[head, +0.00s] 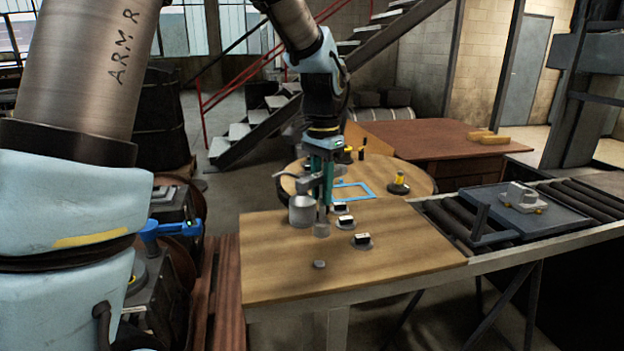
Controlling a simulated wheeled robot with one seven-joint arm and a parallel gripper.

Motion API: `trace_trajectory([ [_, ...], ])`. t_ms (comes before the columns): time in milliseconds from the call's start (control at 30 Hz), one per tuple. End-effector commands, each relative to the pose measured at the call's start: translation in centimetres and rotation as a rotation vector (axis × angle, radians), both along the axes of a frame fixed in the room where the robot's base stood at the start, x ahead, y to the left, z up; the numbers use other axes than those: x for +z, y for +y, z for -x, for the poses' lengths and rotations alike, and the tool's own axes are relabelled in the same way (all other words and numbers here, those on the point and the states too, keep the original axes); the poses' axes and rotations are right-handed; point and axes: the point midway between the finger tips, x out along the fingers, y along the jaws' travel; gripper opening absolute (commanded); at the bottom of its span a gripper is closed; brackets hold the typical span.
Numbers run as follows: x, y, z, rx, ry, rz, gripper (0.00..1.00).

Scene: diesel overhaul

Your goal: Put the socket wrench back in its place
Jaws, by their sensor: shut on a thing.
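My gripper (323,205) points down over the wooden table (400,262), near its back edge. It is shut on a small grey piece (321,230) that shows just below the fingers. This may be the end of the socket wrench, but it is too small to tell. The rest of the held thing is hidden by the fingers. I cannot tell whether the piece touches the table. No other socket wrench can be made out. A marked place for it cannot be made out for certain; a blue rectangular outline (366,196) lies on the round table behind.
A grey cylinder (302,212) stands left of my gripper. Black-and-white blocks on round bases (345,220) (362,241) stand to the right. A small grey disc (319,264) lies in front. A roller conveyor (452,224) adjoins at right. The table's front is mostly clear.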

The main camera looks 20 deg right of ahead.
Motion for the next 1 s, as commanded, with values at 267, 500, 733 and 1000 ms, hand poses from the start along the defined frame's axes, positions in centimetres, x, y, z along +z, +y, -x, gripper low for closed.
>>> trace_trajectory([
  [267, -1.0, 0.0, 0.0, 0.000, 0.000, 0.001, 0.00],
  [500, -3.7, 0.0, 0.0, 0.000, 0.000, 0.001, 0.00],
  [733, -6.7, 0.0, 0.0, 0.000, -0.001, 0.002, 0.00],
  [1000, -7.6, 0.0, 0.0, 0.001, -0.001, 0.002, 0.00],
])
